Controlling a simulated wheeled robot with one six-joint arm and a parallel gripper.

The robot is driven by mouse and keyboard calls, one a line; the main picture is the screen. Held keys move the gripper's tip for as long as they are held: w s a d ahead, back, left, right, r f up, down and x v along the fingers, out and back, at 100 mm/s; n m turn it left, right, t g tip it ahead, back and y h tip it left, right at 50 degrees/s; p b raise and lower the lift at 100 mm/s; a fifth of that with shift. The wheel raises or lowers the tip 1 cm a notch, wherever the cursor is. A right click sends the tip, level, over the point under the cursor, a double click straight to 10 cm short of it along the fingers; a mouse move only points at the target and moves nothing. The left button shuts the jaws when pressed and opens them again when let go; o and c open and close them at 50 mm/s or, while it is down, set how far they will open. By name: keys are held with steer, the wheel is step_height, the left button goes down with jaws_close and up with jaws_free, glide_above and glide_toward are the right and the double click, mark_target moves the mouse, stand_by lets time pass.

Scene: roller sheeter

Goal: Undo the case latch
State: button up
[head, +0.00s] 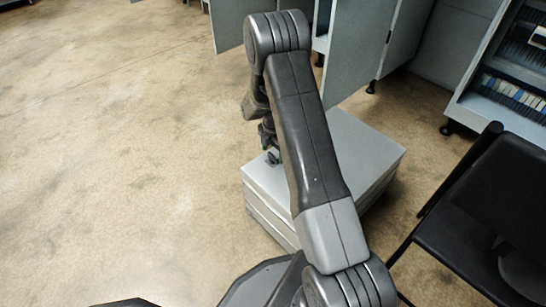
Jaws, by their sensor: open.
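A low, light grey box-like case (366,153) with layered sides stands on the floor, partly hidden behind my arm. I cannot make out its latch; it is hidden or too small to see. My gripper (272,156) is small and dark, partly covered by my forearm. It is open and points down at the left back part of the case's top. I cannot tell whether it touches the case. Nothing shows between its fingers.
A black chair (478,215) stands at the right, close to the case. Grey cabinets (362,40) with open doors stand behind, and a shelf unit (505,95) with small items is at the back right. The floor (110,150) at the left is clear.

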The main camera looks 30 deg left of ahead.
steer(key=shift+f, duration=0.75)
steer(key=c, duration=1)
